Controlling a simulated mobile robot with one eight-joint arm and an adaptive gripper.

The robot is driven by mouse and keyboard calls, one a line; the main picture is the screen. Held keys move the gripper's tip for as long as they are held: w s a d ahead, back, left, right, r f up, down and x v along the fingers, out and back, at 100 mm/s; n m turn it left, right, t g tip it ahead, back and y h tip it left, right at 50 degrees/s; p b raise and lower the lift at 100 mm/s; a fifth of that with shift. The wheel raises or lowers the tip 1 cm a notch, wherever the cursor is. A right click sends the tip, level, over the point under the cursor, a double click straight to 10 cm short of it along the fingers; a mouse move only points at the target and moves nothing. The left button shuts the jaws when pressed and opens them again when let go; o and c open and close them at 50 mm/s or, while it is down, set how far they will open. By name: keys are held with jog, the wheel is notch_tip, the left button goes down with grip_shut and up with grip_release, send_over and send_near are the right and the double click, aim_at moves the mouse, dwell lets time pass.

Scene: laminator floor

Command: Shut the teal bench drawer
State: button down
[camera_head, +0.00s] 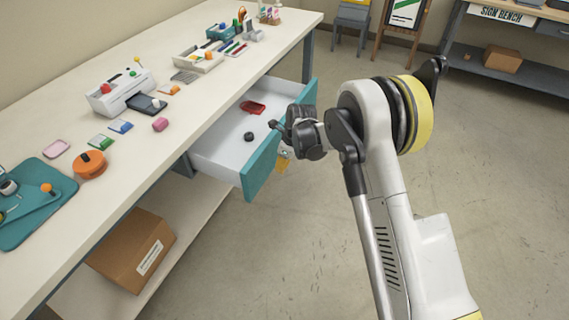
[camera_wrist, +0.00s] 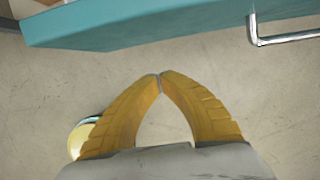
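The teal bench drawer (camera_head: 263,163) is pulled out from under the long white bench. Its white inside holds a red item (camera_head: 253,107) and a small dark round item (camera_head: 248,136). In the wrist view the teal front (camera_wrist: 140,22) crosses the top, with a metal handle (camera_wrist: 285,38) at the upper right. My gripper (camera_wrist: 160,76) has its two yellow fingers meeting at the tips with nothing between them. It is below the drawer front in that view, apart from it in the picture. In the head view my gripper (camera_head: 283,162) is mostly hidden by my wrist, beside the drawer front.
The bench top (camera_head: 215,87) bears a laminator (camera_head: 121,92), an orange round dispenser (camera_head: 89,164), a tray (camera_head: 199,60) and small items. A cardboard box (camera_head: 133,250) sits on the shelf below. The floor to the right is clear up to the sign bench (camera_head: 505,17).

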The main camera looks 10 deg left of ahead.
jog(key=shift+w+a+f+b, duration=0.25)
jog(key=shift+a+f+b, duration=0.15)
jog(key=shift+a, duration=0.3)
jog(key=shift+w+a+f+b, duration=0.35)
jog(key=shift+a+f, duration=0.1)
jog(key=shift+a, duration=0.3)
jog(key=shift+w+a+f+b, duration=0.2)
jog(key=shift+a+f+b, duration=0.2)
jog(key=shift+a, duration=0.3)
jog(key=shift+a, duration=0.1)
